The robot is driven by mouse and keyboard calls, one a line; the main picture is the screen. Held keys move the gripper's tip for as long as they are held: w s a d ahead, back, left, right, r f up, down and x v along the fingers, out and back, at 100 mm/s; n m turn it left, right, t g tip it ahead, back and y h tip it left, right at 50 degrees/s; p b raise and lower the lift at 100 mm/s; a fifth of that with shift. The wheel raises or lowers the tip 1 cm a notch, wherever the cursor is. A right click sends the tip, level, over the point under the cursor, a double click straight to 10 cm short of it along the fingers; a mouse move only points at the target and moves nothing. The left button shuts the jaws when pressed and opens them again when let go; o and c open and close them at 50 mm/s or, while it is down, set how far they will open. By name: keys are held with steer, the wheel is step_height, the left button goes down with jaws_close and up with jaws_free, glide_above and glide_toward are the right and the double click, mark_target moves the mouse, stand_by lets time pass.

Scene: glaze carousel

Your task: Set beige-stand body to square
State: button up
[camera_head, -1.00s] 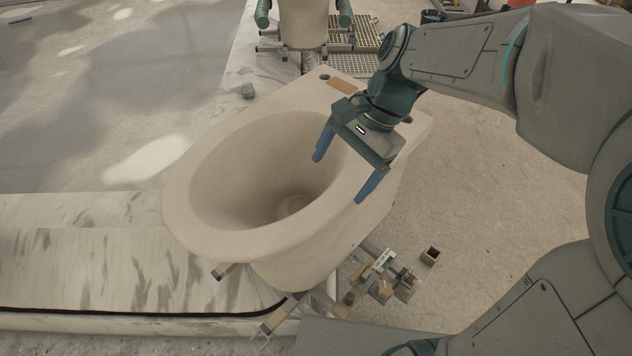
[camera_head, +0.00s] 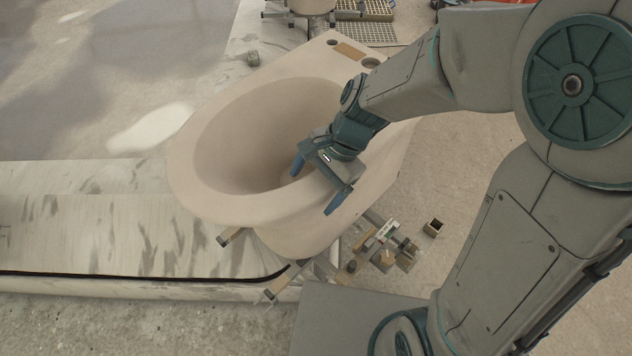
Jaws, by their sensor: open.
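The beige toilet-shaped body (camera_head: 215,201) sits tilted in the picture, with its wide oval bowl toward the left and its flat rear deck toward the upper right. It rests on a stand (camera_head: 232,237) whose arm ends show below the rim; most of the stand is hidden under the body. My gripper (camera_head: 317,190) is open and empty at the bowl's right-hand rim. One blue finger shows over the bowl's inside and the other over its outer wall. I cannot tell whether either finger touches the body.
A pale, stained platform (camera_head: 130,235) with a dark front edge runs left of the body.

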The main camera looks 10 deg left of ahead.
steer(key=c, duration=1.4)
steer(key=shift+s, duration=0.1)
steer(key=shift+s+a, duration=0.15)
steer(key=shift+s, duration=0.05)
steer(key=o, duration=1.4)
steer(key=shift+a, duration=0.1)
steer(key=shift+w+r, duration=0.1)
steer(key=shift+w+d+r, duration=0.1)
steer(key=shift+d+r, duration=0.15)
steer(key=shift+r, duration=0.05)
steer(key=v, duration=1.3)
